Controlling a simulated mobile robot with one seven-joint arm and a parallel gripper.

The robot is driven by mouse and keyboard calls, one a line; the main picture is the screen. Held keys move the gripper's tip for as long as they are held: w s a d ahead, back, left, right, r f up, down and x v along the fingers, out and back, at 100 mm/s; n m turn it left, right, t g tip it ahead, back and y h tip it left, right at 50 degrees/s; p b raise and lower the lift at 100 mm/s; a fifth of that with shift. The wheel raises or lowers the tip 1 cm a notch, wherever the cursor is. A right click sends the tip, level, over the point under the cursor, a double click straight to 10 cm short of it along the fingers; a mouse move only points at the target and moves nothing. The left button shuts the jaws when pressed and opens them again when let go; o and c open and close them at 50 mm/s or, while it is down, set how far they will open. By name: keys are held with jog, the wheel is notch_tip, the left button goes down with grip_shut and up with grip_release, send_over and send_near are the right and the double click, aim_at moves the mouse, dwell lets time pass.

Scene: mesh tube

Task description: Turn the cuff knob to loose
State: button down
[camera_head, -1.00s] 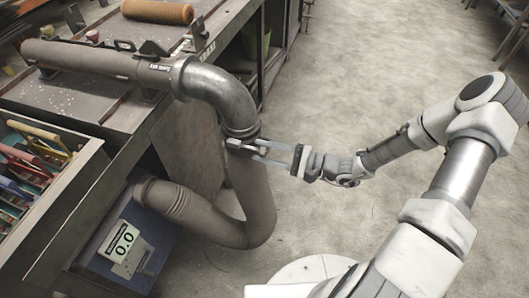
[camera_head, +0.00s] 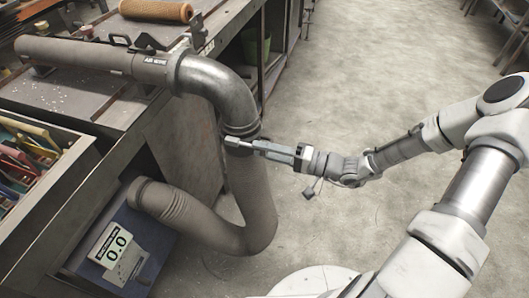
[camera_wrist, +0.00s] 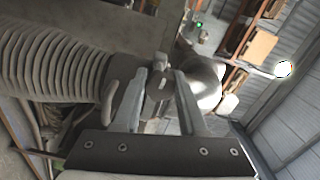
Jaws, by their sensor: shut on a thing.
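The cuff (camera_head: 240,134) is a dark band joining the shiny metal elbow (camera_head: 215,82) to the hanging grey mesh tube (camera_head: 252,195). My gripper (camera_head: 242,144) reaches it from the right, its fingers at the front of the cuff. In the wrist view my gripper (camera_wrist: 168,80) has its two fingers on either side of the small dark cuff knob (camera_wrist: 158,92), and it is shut on the knob. The fingers hide part of the knob, and I cannot read any mark on it.
A blue box (camera_head: 122,245) with a display reading 0.0 stands below the bench at the tube's lower end. A horizontal pipe labelled "AIR MORE" (camera_head: 85,56) lies along the bench. An open drawer of tools (camera_head: 35,165) is at left.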

jog(key=shift+n, duration=0.5)
jog(key=shift+c, duration=2.3)
grip_release()
jog(key=v, duration=1.7)
jog(key=shift+d+p, duration=0.25)
jog(key=shift+p, duration=0.05)
jog(key=shift+s, duration=0.1)
